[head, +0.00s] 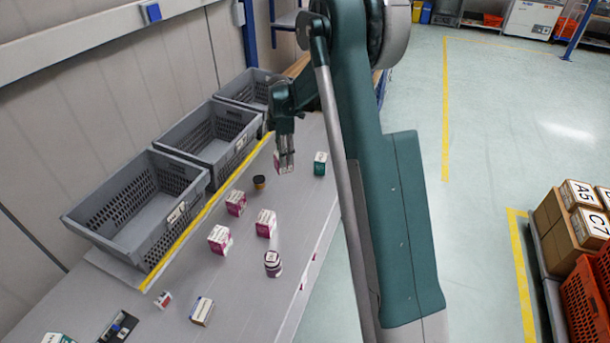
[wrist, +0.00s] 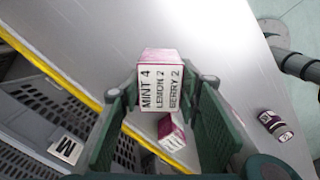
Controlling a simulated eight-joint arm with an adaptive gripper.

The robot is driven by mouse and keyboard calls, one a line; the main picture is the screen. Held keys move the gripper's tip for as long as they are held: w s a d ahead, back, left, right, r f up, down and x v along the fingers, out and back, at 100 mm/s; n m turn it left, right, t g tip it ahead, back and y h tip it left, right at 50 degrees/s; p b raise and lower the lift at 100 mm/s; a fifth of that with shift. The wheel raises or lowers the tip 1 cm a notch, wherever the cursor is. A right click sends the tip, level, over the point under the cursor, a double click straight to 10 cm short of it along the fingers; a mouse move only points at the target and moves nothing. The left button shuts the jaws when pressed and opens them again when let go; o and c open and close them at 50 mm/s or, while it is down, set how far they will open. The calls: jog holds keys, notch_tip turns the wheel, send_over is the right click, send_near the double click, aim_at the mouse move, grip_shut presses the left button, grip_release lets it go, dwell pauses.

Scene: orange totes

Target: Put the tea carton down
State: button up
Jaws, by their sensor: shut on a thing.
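The tea carton (wrist: 160,88) is white and magenta, with a printed face reading mint, lemon and berry. In the wrist view it sits between the two green fingers of my gripper (wrist: 160,100), which is shut on it. In the head view the carton (head: 278,166) shows partly behind the fingers of my gripper (head: 287,160), over the far part of the grey table. I cannot tell whether its underside touches the table.
A green-and-white carton (head: 320,163) stands just right of my gripper. Grey crates, one here (head: 140,203), line the left side behind a yellow strip (head: 208,208).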

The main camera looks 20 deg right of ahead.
jog(key=shift+w+d+f, duration=0.2)
jog(key=shift+w+d, duration=0.25)
jog(key=shift+d, duration=0.35)
jog(key=shift+w+d+f, duration=0.15)
jog(key=shift+w+d, duration=0.25)
jog(key=shift+d, duration=0.4)
jog(key=shift+f+p, duration=0.35)
jog(key=shift+f, duration=2.75)
jog(key=shift+f, duration=1.9)
jog(key=shift+f, duration=0.15)
jog(key=o, duration=1)
